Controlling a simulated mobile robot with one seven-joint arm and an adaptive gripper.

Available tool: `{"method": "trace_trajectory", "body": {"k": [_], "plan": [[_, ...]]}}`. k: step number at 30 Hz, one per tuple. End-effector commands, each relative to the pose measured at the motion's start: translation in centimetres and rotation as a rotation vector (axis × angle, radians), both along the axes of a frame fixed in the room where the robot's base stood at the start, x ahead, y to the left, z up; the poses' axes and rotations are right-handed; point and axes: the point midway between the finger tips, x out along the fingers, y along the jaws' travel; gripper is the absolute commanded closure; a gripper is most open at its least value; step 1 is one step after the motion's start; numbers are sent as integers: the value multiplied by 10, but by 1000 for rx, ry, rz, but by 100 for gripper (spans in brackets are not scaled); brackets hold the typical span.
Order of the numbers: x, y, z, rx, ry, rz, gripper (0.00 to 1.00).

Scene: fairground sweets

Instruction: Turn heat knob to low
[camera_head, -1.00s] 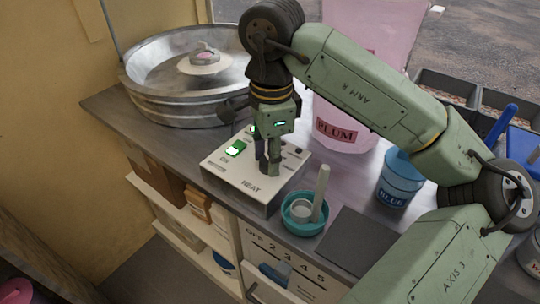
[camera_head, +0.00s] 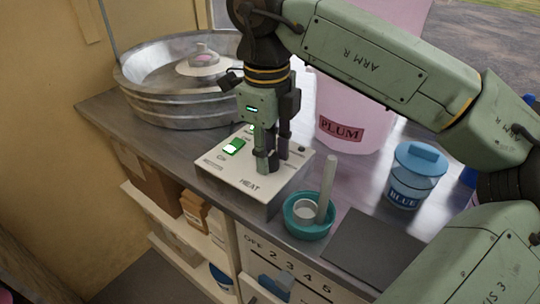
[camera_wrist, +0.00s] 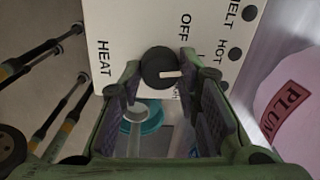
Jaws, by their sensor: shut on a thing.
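The heat control box (camera_head: 245,185) is a pale box with HEAT lettering and a lit green switch (camera_head: 234,146). My gripper (camera_head: 270,160) points down onto its top, and the fingers hide the knob in the head view. In the wrist view, the round dark heat knob (camera_wrist: 160,68) sits between the two fingers (camera_wrist: 158,85), which are shut on it. The knob's white pointer line points right in that view. OFF and HOT lettering show near it; a finger partly covers other lettering, so I cannot tell which mark the pointer meets.
A metal bowl (camera_head: 150,105) stands behind left. A teal dish (camera_head: 300,228) with an upright stick is close in front right. A BLUE jar (camera_head: 412,185) and a pink PLUM container (camera_head: 335,105) stand to the right. A dark mat (camera_head: 365,245) lies in front.

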Motion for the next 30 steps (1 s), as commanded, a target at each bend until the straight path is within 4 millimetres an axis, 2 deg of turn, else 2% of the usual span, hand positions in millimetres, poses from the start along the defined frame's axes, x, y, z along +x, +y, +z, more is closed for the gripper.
{"method": "trace_trajectory", "body": {"k": [10, 26, 27, 30], "plan": [[0, 0, -1, 0, 1, -142, 98], [0, 0, 0, 0, 1, -166, 98], [0, 0, 0, -1, 2, -166, 69], [0, 0, 0, 0, 1, -166, 62]]}}
